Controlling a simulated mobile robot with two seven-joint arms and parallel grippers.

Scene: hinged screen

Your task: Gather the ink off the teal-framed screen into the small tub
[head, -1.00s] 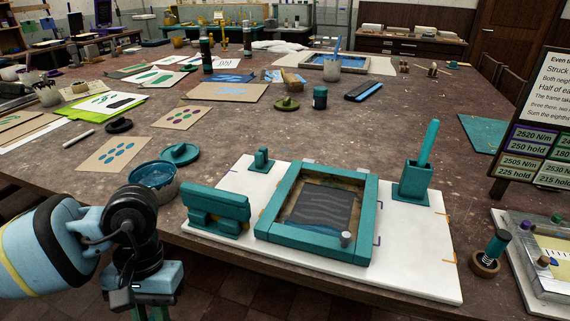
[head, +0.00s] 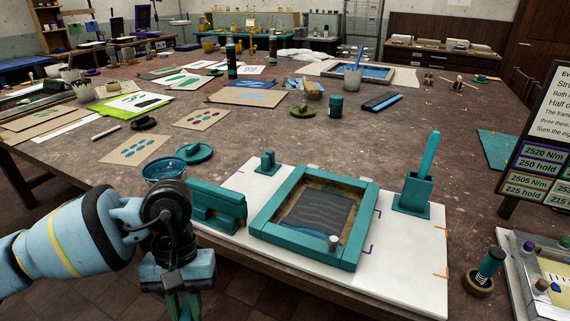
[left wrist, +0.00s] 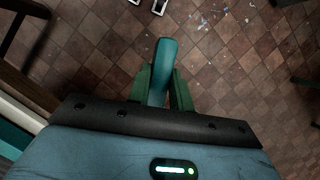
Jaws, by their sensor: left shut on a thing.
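The teal-framed screen (head: 362,222) lies on a white board, with a dark mesh panel (head: 318,211) and a bluish ink band (head: 303,228) along its near side. A small teal-rimmed tub (head: 164,182) with blue ink inside stands left of the board, its likely lid (head: 194,153) just behind it. My left gripper (head: 183,308) is low at the table's front edge, left of the screen. In the left wrist view its green fingers (left wrist: 164,92) are shut on a teal tool (left wrist: 164,62), seen above the tiled floor; its far shape is unclear. My right gripper is out of view.
A teal hinge block (head: 217,205) stands at the board's left, a small teal clamp (head: 267,163) behind. A teal holder (head: 412,192) with an upright teal handle stands at the right.

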